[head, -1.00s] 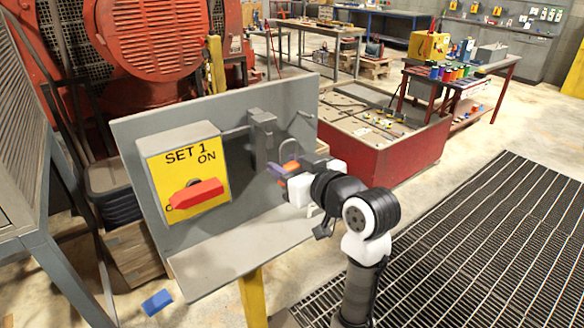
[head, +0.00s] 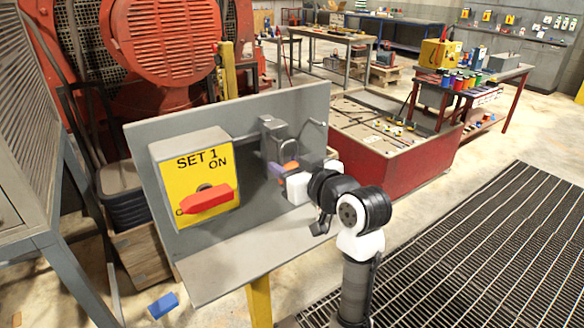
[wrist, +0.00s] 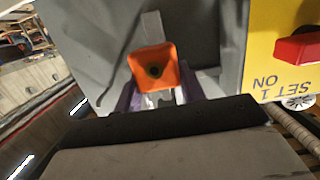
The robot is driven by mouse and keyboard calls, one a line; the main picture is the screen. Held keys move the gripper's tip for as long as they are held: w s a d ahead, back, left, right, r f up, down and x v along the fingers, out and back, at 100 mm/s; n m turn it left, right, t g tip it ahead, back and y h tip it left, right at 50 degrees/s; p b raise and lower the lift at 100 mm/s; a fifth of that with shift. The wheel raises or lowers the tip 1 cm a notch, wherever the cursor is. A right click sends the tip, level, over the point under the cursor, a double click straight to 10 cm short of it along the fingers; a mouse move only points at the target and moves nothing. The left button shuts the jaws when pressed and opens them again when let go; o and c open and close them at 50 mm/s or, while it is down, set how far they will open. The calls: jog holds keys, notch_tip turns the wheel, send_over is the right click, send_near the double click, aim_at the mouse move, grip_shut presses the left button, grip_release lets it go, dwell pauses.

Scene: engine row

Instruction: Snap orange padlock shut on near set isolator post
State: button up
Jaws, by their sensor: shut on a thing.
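The SET 1 isolator is a grey box with a yellow face (head: 188,172) and a red handle (head: 207,199), mounted on a grey panel. A grey post bracket (head: 272,135) stands on the panel right of it. The orange padlock (wrist: 153,68) is between my gripper's fingers (wrist: 160,92) in the wrist view, its bottom facing the camera. In the head view my gripper (head: 280,170) is just below the bracket, shut on the padlock, with a grey shackle loop (head: 289,150) above. Whether the shackle is around the post or closed cannot be told.
A grey shelf (head: 235,265) juts from the panel's lower edge. A thin peg (head: 316,122) sticks out at the panel's upper right. A red bin (head: 390,150) stands behind, and a blue block (head: 162,305) lies on the floor. Grating (head: 470,250) lies to the right.

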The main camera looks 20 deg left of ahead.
aim_at(274, 141)
jog(key=shift+r+x, duration=0.2)
jog(key=shift+x, duration=1.05)
jog(key=shift+r+x, duration=0.2)
jog(key=shift+x, duration=1.05)
jog(key=shift+w+a+f, duration=0.15)
jog(key=shift+w+a, duration=0.05)
jog(key=shift+r+p, duration=1.15)
jog(key=shift+r, duration=0.15)
jog(key=shift+f, duration=0.2)
jog(key=shift+f+b, duration=0.3)
jog(key=shift+b, duration=0.1)
jog(key=o, duration=1.1)
jog(key=shift+o, duration=0.2)
